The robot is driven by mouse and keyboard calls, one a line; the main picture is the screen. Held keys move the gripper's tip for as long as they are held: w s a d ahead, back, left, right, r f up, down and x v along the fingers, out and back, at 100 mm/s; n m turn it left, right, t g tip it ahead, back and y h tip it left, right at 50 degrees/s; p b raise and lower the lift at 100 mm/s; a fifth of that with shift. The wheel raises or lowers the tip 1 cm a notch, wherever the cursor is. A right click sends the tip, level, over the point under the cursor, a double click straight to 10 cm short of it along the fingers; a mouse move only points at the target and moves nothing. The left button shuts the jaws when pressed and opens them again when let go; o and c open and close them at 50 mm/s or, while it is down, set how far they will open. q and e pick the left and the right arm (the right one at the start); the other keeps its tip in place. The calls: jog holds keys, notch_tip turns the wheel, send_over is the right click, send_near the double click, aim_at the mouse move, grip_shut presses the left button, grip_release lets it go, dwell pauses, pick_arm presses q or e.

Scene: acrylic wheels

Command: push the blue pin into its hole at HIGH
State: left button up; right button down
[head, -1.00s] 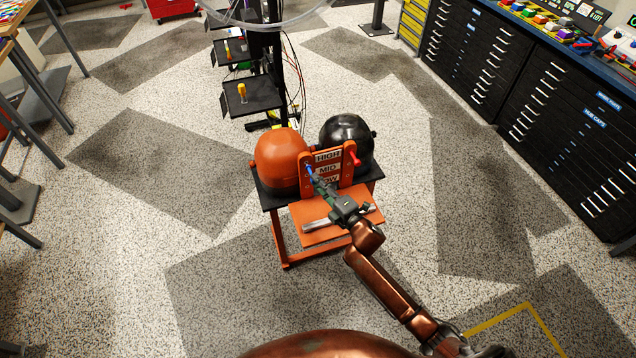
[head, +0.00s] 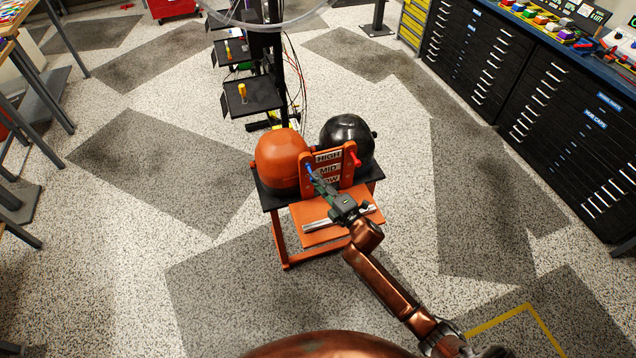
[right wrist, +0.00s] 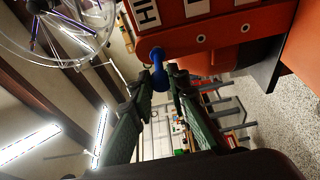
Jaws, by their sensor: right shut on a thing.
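The orange board (head: 345,176) with the labels HIGH, MID and LOW stands upright on a small orange stand. The blue pin (head: 309,170) is at the board's left side. My right gripper (head: 315,178) reaches up to it from the lower right. In the right wrist view, my right gripper (right wrist: 165,80) is shut on the blue pin (right wrist: 158,68) near its fingertips. The pin's far end meets the edge of the orange board (right wrist: 215,45), close to the HIGH label. How deep it sits in a hole is hidden. My left gripper is not in view.
An orange dome (head: 281,160) stands left of the board and a black dome (head: 347,143) behind it. A red pin (head: 355,160) is at the board's right side. A dark rack with small trays (head: 250,97) stands behind. The floor around is mostly clear.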

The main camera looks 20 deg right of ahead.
jog(key=shift+w, duration=0.65)
jog(key=c, duration=1.8)
grip_release()
jog(key=shift+o, duration=0.2)
jog(key=shift+s, duration=0.1)
jog(key=v, duration=1.2)
